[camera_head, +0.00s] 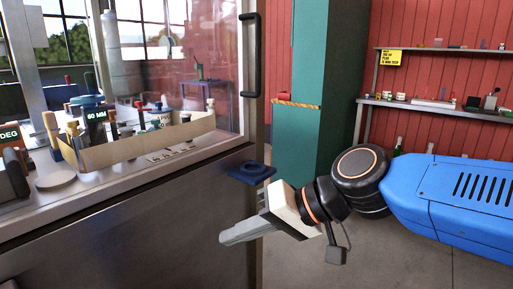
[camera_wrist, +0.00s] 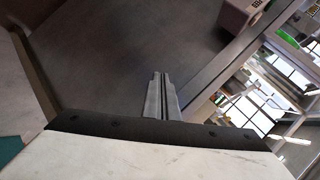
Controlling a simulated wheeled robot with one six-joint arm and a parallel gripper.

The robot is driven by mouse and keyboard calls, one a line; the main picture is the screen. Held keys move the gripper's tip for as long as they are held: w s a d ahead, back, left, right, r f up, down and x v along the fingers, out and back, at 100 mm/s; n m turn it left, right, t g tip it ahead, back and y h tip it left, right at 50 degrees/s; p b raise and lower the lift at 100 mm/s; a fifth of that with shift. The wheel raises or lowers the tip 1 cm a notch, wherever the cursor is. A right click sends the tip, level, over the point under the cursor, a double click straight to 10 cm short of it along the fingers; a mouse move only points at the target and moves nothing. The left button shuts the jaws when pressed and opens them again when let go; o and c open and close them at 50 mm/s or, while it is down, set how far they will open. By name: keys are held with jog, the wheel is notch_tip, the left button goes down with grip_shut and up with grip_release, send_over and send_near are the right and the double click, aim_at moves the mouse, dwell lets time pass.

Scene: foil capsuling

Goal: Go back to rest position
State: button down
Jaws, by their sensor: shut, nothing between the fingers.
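My gripper (camera_head: 238,233) is at the lower middle of the head view, in front of the grey side of the machine cabinet (camera_head: 130,225). Its fingers point left and slightly down. In the wrist view the two grey fingers (camera_wrist: 161,98) lie together with only a thin line between them, and nothing is held. My blue arm comes in from the right of the head view.
A dark blue knob or bracket (camera_head: 252,172) sticks out from the cabinet's corner, close above my gripper. A glass door with a black handle (camera_head: 250,55) stands above. A green pillar (camera_head: 300,90) and wall shelves (camera_head: 440,105) are behind. Grey floor (camera_head: 380,260) shows below the arm.

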jog(key=s+d+f+m+h, duration=0.1)
jog(key=d+f+h, duration=0.2)
jog(key=d, duration=0.8)
jog(key=s+d+f+m+t+h, duration=0.1)
jog(key=d+f+h, duration=0.3)
jog(key=d+f, duration=0.3)
jog(key=s+d+f+m+t+h, duration=0.1)
jog(key=d+f+h, duration=0.2)
jog(key=d, duration=1.1)
notch_tip(320, 180, down, 2)
jog(key=shift+s+d+f+h, duration=0.15)
jog(key=shift+d+h, duration=0.25)
jog(key=shift+d, duration=0.1)
